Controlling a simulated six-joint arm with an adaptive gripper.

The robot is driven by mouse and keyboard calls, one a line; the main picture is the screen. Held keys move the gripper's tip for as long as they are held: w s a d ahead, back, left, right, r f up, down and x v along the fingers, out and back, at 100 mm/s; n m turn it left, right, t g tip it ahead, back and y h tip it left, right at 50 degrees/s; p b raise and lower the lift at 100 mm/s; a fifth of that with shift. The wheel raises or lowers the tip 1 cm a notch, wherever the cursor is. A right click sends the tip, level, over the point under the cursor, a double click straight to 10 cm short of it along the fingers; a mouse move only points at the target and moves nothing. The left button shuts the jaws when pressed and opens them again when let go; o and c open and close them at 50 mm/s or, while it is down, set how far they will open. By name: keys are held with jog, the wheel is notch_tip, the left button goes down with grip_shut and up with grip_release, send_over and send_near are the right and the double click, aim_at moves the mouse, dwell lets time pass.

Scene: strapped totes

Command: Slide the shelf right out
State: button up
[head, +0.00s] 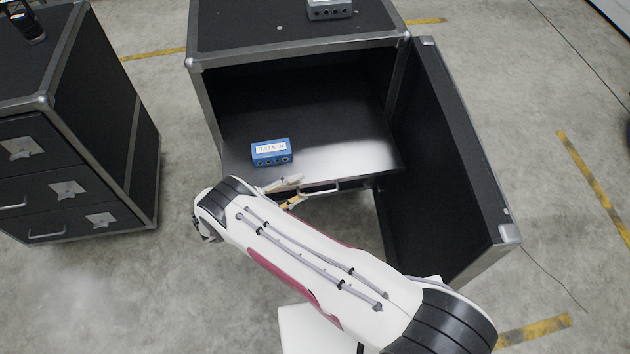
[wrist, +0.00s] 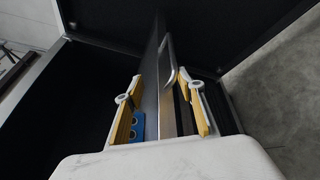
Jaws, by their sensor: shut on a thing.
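The dark shelf (head: 345,158) lies level in the open black case and appears to stick out partly at the front. A metal handle (head: 320,189) is on its front edge; the handle also shows in the wrist view (wrist: 168,62). My gripper (head: 287,191) is at the shelf's front edge, left of the handle in the head view. It is shut on the shelf, one finger above and one below. In the wrist view my gripper (wrist: 163,92) has yellow-padded fingers on both sides of the shelf plate. The exact contact is partly hidden by my arm.
A blue "DATA IN" box (head: 271,152) rests on the shelf near its front left. The case door (head: 450,150) stands open at the right. A grey box (head: 330,9) is on the case top (head: 270,35). A drawer cabinet (head: 75,150) stands left, with clear floor between.

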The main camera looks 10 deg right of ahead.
aim_at(308, 184)
jog(key=shift+w+a+r+g, duration=0.1)
jog(key=shift+a+r+g, duration=0.1)
jog(key=shift+a, duration=0.2)
jog(key=shift+a+r+g, duration=0.1)
jog(key=shift+a+g, duration=0.1)
jog(key=shift+a, duration=0.15)
jog(key=shift+d+f, duration=0.15)
jog(key=shift+d, duration=0.15)
jog(key=shift+f+x, duration=0.1)
jog(key=shift+x, duration=1.8)
jog(key=shift+f+x, duration=0.15)
jog(key=shift+x, duration=1.75)
grip_shut()
